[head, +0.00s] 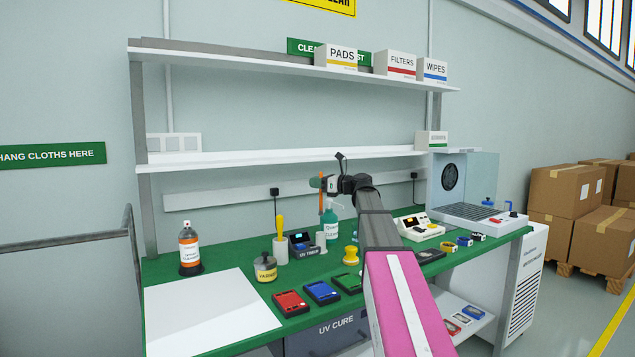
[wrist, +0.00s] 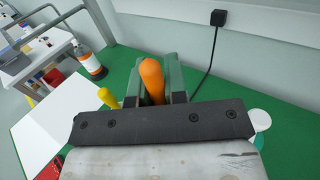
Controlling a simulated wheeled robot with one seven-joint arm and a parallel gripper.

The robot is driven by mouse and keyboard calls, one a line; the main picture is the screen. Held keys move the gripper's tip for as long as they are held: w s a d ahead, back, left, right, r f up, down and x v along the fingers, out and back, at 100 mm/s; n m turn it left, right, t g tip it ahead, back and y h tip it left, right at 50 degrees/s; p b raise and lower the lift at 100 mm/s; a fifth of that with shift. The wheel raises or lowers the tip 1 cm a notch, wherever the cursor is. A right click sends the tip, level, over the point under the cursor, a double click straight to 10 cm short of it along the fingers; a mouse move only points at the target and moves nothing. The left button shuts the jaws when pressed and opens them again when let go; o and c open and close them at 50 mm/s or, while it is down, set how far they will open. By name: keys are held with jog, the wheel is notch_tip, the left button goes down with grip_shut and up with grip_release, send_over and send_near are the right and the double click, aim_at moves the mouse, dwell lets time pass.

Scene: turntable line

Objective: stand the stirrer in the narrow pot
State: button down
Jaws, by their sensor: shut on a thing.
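My gripper (head: 322,184) is shut on the orange-handled stirrer (head: 321,203), high above the back of the green bench. The stirrer hangs roughly upright. In the wrist view its orange handle (wrist: 151,78) stands between the fingers (wrist: 154,84); its lower end is hidden there. A narrow white pot (head: 281,250) stands on the bench, left of and below the gripper, with a yellow-handled tool (head: 280,226) upright in it. The yellow handle also shows in the wrist view (wrist: 106,97). A slim pale upright piece (head: 320,241) stands below the gripper; I cannot tell if it is a pot.
A teal cleaner bottle (head: 330,224) and the UV torch unit (head: 301,246) stand close below the gripper. A varnish jar (head: 265,268), a yellow knob-shaped piece (head: 351,256) and an orange-labelled bottle (head: 189,248) stand nearby. A white shelf (head: 260,160) runs behind. A white sheet (head: 205,312) covers the left front.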

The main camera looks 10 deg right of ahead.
jog(key=shift+f, duration=5.6)
jog(key=c, duration=1.1)
grip_release()
jog(key=v, duration=1)
jog(key=shift+s+d, duration=0.25)
jog(key=shift+d, duration=0.05)
jog(key=shift+f, duration=0.1)
